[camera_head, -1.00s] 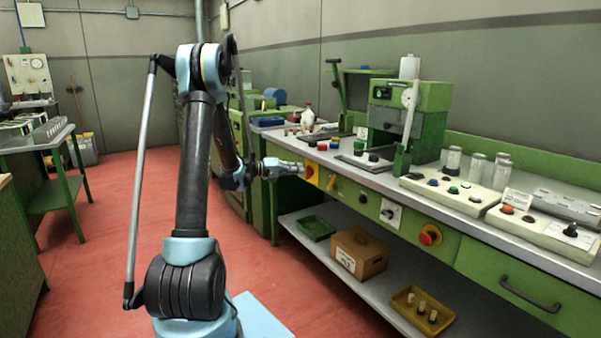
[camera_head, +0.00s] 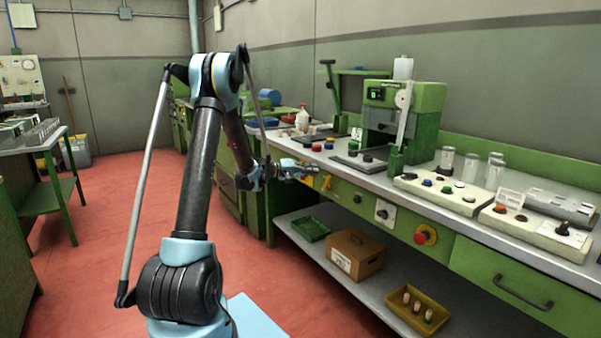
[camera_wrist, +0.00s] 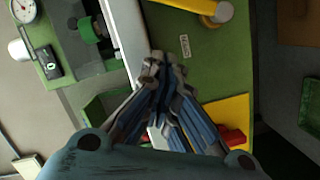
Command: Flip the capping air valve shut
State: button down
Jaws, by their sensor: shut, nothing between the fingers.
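A yellow valve lever (camera_head: 327,183) is on the green front panel of the bench. It also shows in the wrist view (camera_wrist: 190,5), at the top edge, with a round pivot beside it; its far end is cut off there. My gripper (camera_head: 314,171) is shut and empty, just left of and slightly above the lever in the head view. In the wrist view my gripper (camera_wrist: 160,60) has its fingertips together in front of the panel, apart from the lever. A small label (camera_wrist: 185,45) sits between fingertips and lever.
A yellow plate with a red part (camera_wrist: 232,138) lies beside my fingers. Along the panel are a black knob on a white plate (camera_head: 385,213) and a red button on yellow (camera_head: 425,236). The bench top (camera_head: 340,172) holds a green machine (camera_head: 420,98).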

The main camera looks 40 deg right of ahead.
aim_at(327, 183)
jog(key=shift+s+f, duration=0.3)
jog(key=shift+s, duration=0.3)
jog(key=shift+s+f, duration=0.35)
jog(key=shift+s, duration=0.3)
jog(key=shift+s+f, duration=0.3)
jog(key=shift+s, duration=0.3)
jog(key=shift+s, duration=0.1)
jog(key=shift+s+a+m, duration=0.1)
jog(key=shift+m, duration=0.2)
